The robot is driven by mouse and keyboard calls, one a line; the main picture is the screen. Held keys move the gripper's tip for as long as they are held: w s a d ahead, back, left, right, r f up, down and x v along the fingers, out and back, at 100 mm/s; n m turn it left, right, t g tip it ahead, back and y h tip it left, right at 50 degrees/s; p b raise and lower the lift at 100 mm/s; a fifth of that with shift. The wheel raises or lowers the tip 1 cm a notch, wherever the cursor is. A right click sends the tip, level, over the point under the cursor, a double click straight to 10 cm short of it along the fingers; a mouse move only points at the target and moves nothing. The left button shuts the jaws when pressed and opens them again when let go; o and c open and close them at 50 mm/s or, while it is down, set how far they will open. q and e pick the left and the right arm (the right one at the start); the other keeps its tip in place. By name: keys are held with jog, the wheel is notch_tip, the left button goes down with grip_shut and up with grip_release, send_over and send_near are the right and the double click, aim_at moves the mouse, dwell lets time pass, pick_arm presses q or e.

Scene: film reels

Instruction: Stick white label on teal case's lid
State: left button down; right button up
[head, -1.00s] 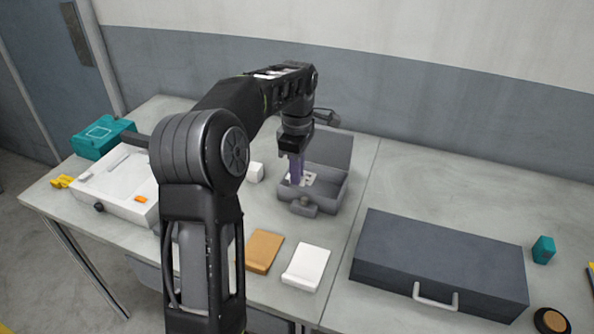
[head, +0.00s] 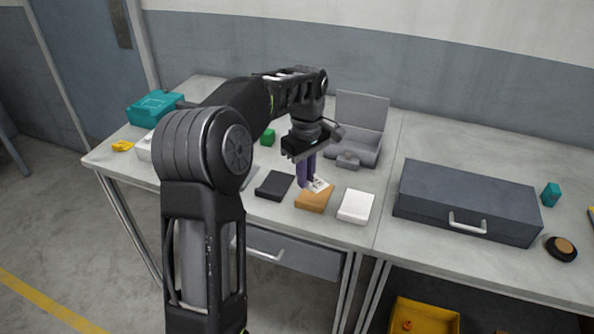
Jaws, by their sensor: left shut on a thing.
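The teal case (head: 152,107) stands shut at the far left of the table, with a pale outlined rectangle on its lid. My left gripper (head: 307,180) points down with its purple fingers shut on a small white label (head: 321,184) with dark marks. The label is over the back part of the tan pad (head: 313,200); whether it touches the pad is unclear. My right gripper is not in view.
An open grey case (head: 359,128) stands behind the gripper. A black pad (head: 273,186) and a white pad (head: 355,206) flank the tan one. A large dark case (head: 467,201) lies right. A green block (head: 267,137) and yellow object (head: 122,146) are left.

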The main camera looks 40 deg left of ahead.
pick_arm(q)
jog(key=d+f+m, duration=0.1)
jog(key=d+m, duration=1.4)
jog(key=d, duration=0.5)
jog(key=shift+d+f+m, duration=0.15)
jog(key=shift+d+m, duration=0.2)
jog(key=shift+m, duration=0.05)
